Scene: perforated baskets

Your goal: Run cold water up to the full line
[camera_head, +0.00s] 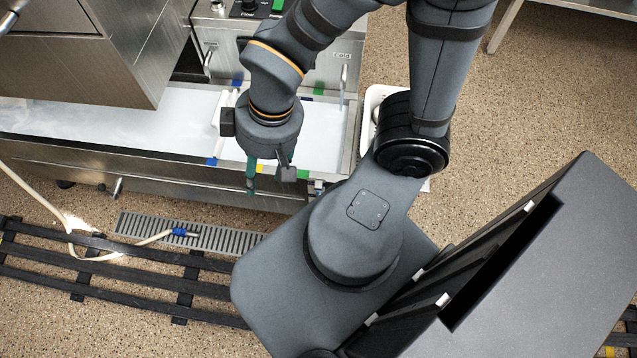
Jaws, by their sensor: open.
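A long steel basin (130,160) crosses the left and middle of the view, with a pale, whitish surface inside; I cannot tell whether this is water or bare floor. A panel behind it carries a small "Cold" label (341,55) with a metal handle or spout (344,80) below it. No stream of water shows. I cannot make out a full line; blue, green and yellow marks sit on the rims. My gripper (268,175) is open and points down over the basin's front rim, left of the cold fitting. Nothing shows between its fingers.
A second metal fitting (207,62) and a black knob (249,8) are on the back panel. A steel hood (85,60) overhangs the basin's left. A white container (369,110) stands right of it, partly behind my arm. A hose (95,258) lies across a floor drain (215,236) and black slats (130,283).

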